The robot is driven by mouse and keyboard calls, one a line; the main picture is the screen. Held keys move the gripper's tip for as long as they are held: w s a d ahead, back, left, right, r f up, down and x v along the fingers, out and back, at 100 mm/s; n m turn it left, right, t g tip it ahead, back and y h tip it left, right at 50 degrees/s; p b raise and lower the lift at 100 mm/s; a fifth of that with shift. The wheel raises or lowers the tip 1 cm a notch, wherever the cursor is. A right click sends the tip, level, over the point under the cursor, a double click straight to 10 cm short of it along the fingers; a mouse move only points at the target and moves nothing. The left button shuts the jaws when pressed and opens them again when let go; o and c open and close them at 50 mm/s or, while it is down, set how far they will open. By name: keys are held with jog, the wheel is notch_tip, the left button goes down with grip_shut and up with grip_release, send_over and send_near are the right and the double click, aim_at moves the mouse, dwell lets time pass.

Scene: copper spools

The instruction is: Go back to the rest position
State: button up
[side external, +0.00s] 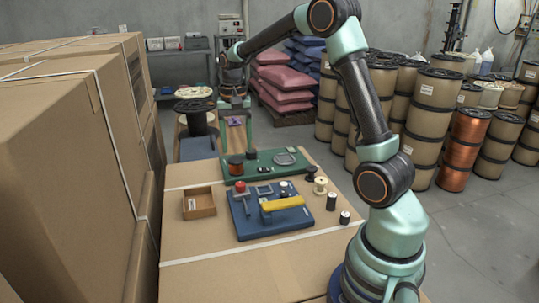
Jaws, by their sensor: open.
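My gripper (234,97) hangs from the end of my raised, outstretched arm at the upper left of centre. It is open, and I see nothing held in it.
A blue board (270,230) with a yellow handle (284,202) lies mid-surface. A small open box (199,203) is left; small spools (320,186) and black cylinders (345,217) are right. Tall cartons (60,170) border the left. Stacked spools (464,150) stand right on the floor.

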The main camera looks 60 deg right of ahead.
jog(key=s+a+r+n+t, duration=0.3)
jog(key=s+a+r+n, duration=0.1)
jog(key=s+a+n, duration=0.1)
jog(key=s+a+r+n+t, duration=0.2)
jog(key=s+a+r+n, duration=0.1)
jog(key=s+a+n, duration=0.3)
jog(key=s+a, duration=0.2)
jog(key=a, duration=0.2)
jog(key=shift+s+a+r+t, duration=0.2)
jog(key=shift+s+r+t, duration=0.05)
jog(key=shift+r+t, duration=0.15)
